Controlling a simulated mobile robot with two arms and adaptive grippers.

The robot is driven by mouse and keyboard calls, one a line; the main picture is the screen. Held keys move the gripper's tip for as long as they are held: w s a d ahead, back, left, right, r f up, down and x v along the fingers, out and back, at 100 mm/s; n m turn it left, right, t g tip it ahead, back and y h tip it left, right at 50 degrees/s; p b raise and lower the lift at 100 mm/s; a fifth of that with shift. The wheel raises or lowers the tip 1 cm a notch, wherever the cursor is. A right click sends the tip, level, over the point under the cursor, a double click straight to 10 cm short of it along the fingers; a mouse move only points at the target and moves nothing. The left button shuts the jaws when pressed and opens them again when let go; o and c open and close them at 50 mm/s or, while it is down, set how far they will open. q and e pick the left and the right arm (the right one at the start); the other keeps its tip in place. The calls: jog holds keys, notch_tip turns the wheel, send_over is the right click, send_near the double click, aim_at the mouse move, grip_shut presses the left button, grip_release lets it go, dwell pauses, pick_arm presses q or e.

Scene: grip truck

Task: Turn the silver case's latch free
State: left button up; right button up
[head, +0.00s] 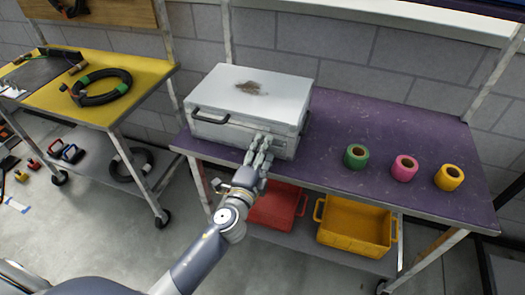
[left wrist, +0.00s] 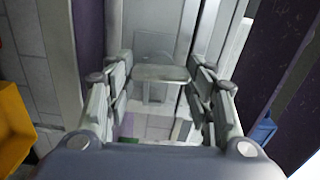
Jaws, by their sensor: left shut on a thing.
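The silver case (head: 232,92) stands on the left part of the purple tabletop with its lid down. A dark stain marks its top, and a black handle (head: 210,117) is on its front. My left gripper (head: 262,143) is at the case's front, right of the handle, and hides the latch in the head view. In the left wrist view, the latch (left wrist: 160,74) shows as a pale flat plate between my left gripper's fingers (left wrist: 160,84), which are shut on it. My right gripper is not in view.
Green (head: 356,156), pink (head: 404,168) and yellow (head: 449,177) rolls stand on the purple table (head: 330,140), right of the case. Red (head: 280,205) and yellow (head: 355,225) bins are on the shelf below. A yellow-topped cart (head: 100,110) stands at left.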

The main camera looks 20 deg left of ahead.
pick_arm(q)
jog(key=shift+m, duration=0.6)
jog(key=o, duration=1.1)
jog(key=shift+c, duration=0.2)
jog(key=shift+s, duration=0.1)
jog(key=s, duration=1.1)
jog(key=shift+s+a, duration=0.2)
jog(key=shift+s, duration=0.2)
